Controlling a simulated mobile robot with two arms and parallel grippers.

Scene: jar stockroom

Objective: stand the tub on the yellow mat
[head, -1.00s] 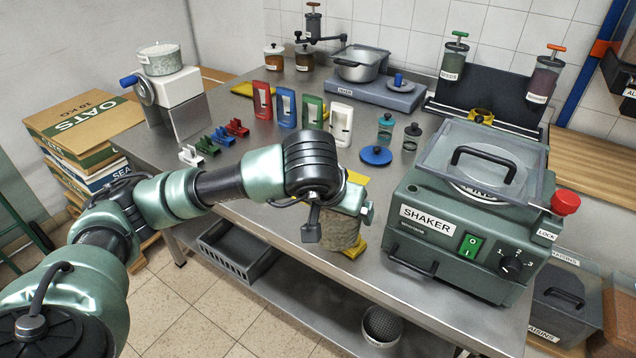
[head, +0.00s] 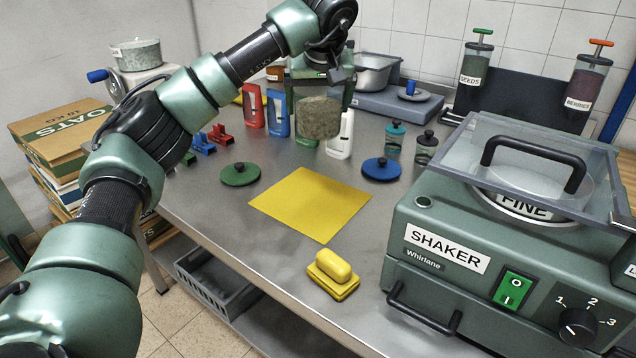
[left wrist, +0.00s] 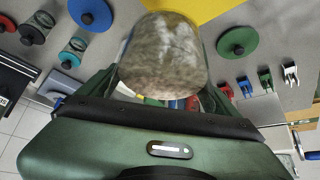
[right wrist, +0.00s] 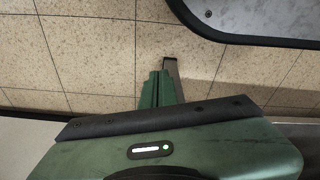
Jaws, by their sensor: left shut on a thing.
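The tub (head: 319,118) is a squat, mottled grey-brown vessel. My left gripper (head: 322,92) is shut on it and holds it upright in the air, beyond the far edge of the yellow mat in the head view. In the left wrist view the tub (left wrist: 163,55) sits between the fingers and covers part of the mat (left wrist: 205,8). The yellow mat (head: 312,205) lies flat and bare on the steel table. My right gripper (right wrist: 164,84) shows only in the right wrist view, over the tiled floor, its fingers together and empty.
A green lid (head: 240,174) lies left of the mat and a blue lid (head: 381,169) right of it. A yellow sponge on a holder (head: 333,272) is at the front. The large shaker (head: 500,245) fills the right. Dispensers and small jars stand behind.

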